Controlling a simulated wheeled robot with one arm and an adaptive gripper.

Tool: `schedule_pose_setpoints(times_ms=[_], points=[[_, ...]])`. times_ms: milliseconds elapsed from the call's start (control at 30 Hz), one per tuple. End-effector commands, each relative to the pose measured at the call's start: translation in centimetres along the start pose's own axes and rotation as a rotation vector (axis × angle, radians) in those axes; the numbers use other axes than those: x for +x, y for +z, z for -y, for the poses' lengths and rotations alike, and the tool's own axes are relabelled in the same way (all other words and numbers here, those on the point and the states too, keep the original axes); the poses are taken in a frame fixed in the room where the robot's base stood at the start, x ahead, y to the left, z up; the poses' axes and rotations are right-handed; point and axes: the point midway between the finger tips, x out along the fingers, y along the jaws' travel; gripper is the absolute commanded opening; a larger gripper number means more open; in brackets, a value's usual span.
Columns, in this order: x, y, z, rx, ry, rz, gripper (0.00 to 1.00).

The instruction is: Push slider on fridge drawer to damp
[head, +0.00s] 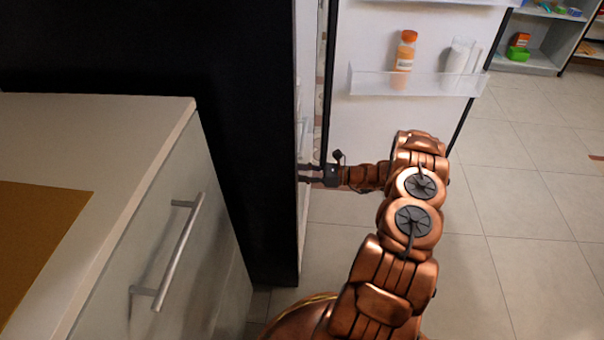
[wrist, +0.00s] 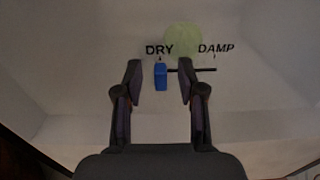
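In the wrist view a blue slider (wrist: 160,77) sits at the left end of a dark horizontal track (wrist: 197,70), below the word DRY. The word DAMP (wrist: 216,48) stands above the track's right end. Both are on the pale drawer front (wrist: 90,90) of the fridge. My gripper (wrist: 159,68) is open, with one finger left of the slider and one right of it; I cannot tell whether either touches it. In the head view my gripper (head: 308,173) reaches into the fridge opening, its tips partly hidden by the fridge's dark side (head: 250,130).
The open fridge door (head: 375,115) stands behind my arm, with an orange-capped bottle (head: 403,60) on its shelf. A counter (head: 95,120) with a drawer handle (head: 180,250) is at left. Tiled floor at right is clear.

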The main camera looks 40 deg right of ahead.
Motion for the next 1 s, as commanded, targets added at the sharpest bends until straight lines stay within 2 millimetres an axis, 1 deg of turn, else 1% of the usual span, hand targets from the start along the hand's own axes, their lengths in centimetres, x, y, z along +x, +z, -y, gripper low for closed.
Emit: schedule_pose_setpoints(times_ms=[133, 500, 1000], points=[[-0.05, 0.02, 0.02, 0.000, -0.001, 0.000, 0.39], [-0.06, 0.03, 0.03, -0.001, 0.000, 0.000, 0.00], [-0.05, 0.03, 0.02, -0.001, 0.000, 0.000, 0.00]])
